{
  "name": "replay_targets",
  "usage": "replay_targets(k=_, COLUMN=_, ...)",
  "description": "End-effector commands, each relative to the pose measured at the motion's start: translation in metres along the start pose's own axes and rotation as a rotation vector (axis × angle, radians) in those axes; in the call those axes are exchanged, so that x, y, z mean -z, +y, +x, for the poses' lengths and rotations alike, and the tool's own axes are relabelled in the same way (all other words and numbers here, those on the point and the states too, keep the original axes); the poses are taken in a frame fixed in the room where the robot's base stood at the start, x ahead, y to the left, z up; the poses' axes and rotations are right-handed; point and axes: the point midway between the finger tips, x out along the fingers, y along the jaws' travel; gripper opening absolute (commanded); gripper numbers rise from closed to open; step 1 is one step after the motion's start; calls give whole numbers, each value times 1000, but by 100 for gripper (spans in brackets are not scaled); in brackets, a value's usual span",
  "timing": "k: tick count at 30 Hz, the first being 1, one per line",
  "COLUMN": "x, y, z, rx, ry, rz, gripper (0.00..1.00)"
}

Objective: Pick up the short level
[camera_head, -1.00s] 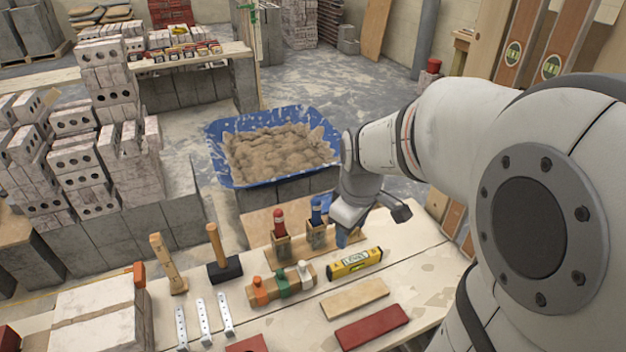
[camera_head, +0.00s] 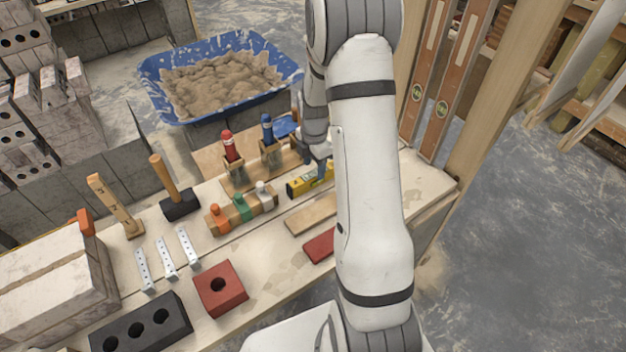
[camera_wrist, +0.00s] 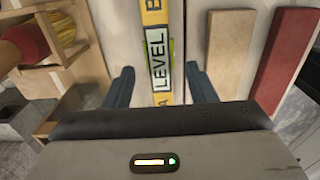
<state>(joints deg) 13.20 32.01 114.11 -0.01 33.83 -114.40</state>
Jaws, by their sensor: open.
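The short level (camera_head: 308,182) is yellow with a dark end and lies on the bench, partly hidden behind my arm in the head view. In the wrist view the level (camera_wrist: 158,62) runs upright through the middle, with the word LEVEL on its pale label. My gripper (camera_wrist: 160,88) is open, with one dark blue finger on each side of the level and a gap to it on both sides. In the head view my gripper (camera_head: 321,168) is over the right part of the level, largely hidden by my arm.
A wooden block (camera_head: 312,213) and a red block (camera_head: 320,246) lie in front of the level. A wooden holder with orange, green and white pegs (camera_head: 241,209) stands left. Red-handled (camera_head: 230,147) and blue-handled (camera_head: 267,130) tools stand behind in wooden boxes.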

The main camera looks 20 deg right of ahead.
Motion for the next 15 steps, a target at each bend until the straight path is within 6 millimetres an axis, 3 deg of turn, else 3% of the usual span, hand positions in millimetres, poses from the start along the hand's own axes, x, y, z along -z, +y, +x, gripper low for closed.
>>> replay_targets(k=7, x=-2, y=-1, z=38, rx=3, ry=1, rz=1, gripper=51)
replay_targets(k=15, x=-3, y=0, z=43, rx=0, ry=0, rz=2, gripper=51)
